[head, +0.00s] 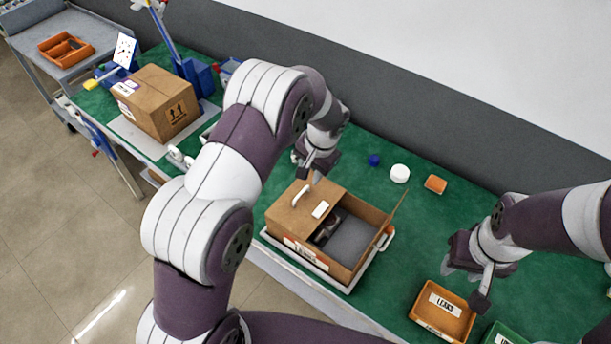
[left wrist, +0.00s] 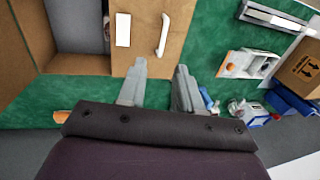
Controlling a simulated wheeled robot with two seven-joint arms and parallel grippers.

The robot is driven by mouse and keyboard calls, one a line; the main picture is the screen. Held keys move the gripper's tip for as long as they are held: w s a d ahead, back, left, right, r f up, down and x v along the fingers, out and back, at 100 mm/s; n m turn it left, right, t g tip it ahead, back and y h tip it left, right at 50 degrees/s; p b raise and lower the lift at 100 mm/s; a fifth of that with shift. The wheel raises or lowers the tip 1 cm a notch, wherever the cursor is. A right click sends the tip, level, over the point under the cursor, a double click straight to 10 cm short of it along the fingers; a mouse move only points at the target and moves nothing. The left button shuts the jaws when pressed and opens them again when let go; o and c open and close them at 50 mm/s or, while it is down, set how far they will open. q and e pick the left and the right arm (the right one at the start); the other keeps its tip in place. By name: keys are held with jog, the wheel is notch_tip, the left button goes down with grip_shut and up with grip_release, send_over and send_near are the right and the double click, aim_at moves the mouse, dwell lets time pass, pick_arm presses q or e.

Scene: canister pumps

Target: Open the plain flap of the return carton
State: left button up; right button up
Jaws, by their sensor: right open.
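The return carton (head: 291,246) is a brown box on a white tray in mid-table, partly open. Its left flap (head: 306,206) lies shut and bears a white label and a white handle (head: 300,195); both also show on the flap in the left wrist view (left wrist: 149,40). A flap without visible marks (head: 397,215) stands raised at its right side. Grey and dark contents show inside. My left gripper (head: 314,172) is open and empty at the shut flap's back edge; its fingertips (left wrist: 160,72) show apart. Contact is unclear. My right gripper (head: 464,284) is open above the orange bin.
An orange bin labelled LEAKS (head: 443,312) and a green bin (head: 500,336) stand at the front right. A white round lid (head: 400,173), a blue ball (head: 374,160) and a small orange block (head: 436,184) lie behind the carton. A closed carton (head: 157,103) stands at the left.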

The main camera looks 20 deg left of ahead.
pick_arm(q)
jog(key=p, duration=0.1)
send_over(304, 190)
jog(key=s+d, duration=0.1)
jog(key=f, duration=0.4)
jog(key=shift+s, duration=0.2)
jog(key=f, duration=0.1)
jog(key=w+f, duration=0.1)
jog(key=a+f, duration=0.1)
jog(key=shift+w+f+p, duration=0.35)
jog(key=shift+p, duration=0.05)
jog(key=shift+f, duration=0.3)
jog(key=shift+s+d+r, duration=0.15)
jog(key=shift+s+d, duration=0.1)
jog(key=shift+s, duration=0.2)
jog(key=shift+w+a, duration=0.1)
jog(key=shift+w, duration=0.15)
grip_shut()
pick_arm(e)
jog(key=shift+w+a+r, duration=0.15)
jog(key=shift+w+r, duration=0.05)
jog(key=shift+r, duration=0.4)
jog(key=shift+w+a+r, duration=0.1)
jog(key=shift+w+r, duration=0.05)
jog(key=shift+r, duration=0.4)
